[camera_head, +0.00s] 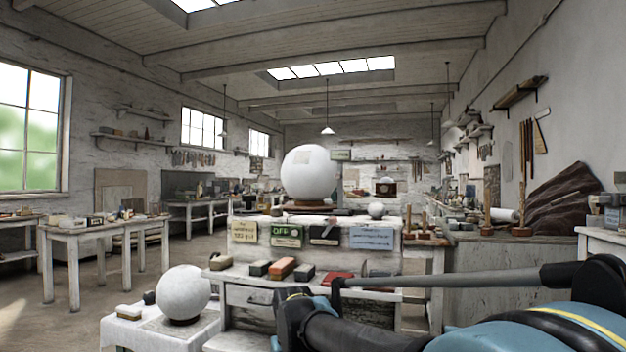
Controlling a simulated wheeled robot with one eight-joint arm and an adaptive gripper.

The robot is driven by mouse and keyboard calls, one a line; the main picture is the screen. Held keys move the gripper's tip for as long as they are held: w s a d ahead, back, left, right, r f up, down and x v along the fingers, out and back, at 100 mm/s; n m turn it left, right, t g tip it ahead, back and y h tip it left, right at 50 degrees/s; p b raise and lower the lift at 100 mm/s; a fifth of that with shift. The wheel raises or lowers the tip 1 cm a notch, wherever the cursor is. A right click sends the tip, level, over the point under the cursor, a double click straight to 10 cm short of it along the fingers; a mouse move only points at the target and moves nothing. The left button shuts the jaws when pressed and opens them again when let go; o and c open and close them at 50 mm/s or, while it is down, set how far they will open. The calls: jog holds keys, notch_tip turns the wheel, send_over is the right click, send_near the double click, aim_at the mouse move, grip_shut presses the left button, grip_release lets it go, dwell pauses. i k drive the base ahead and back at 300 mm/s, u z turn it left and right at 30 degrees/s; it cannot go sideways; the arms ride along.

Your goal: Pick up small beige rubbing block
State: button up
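A small beige block (220,262) lies at the left end of the ledge on the white plaster-covered bench (365,262), left of a row of other blocks. A second small pale block (128,311) lies on the low white table at the lower left, left of a large white sphere. I cannot tell for sure which of the two is the rubbing block. My arm (370,335) crosses the lower right, in front of the bench. I cannot make out gripper fingers anywhere in the view.
Dark blocks (260,268), an orange block (282,268) and a red flat item (337,279) share the ledge. A white sphere (183,293) stands on the low table, and a larger one (310,172) tops the bench. Open floor (105,285) lies at the left.

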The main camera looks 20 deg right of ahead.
aim_at(220, 263)
jog(key=z, duration=1.15)
jog(key=k, duration=0.8)
jog(key=u, duration=1.2)
jog(key=i, duration=1)
jog(key=z, duration=0.05)
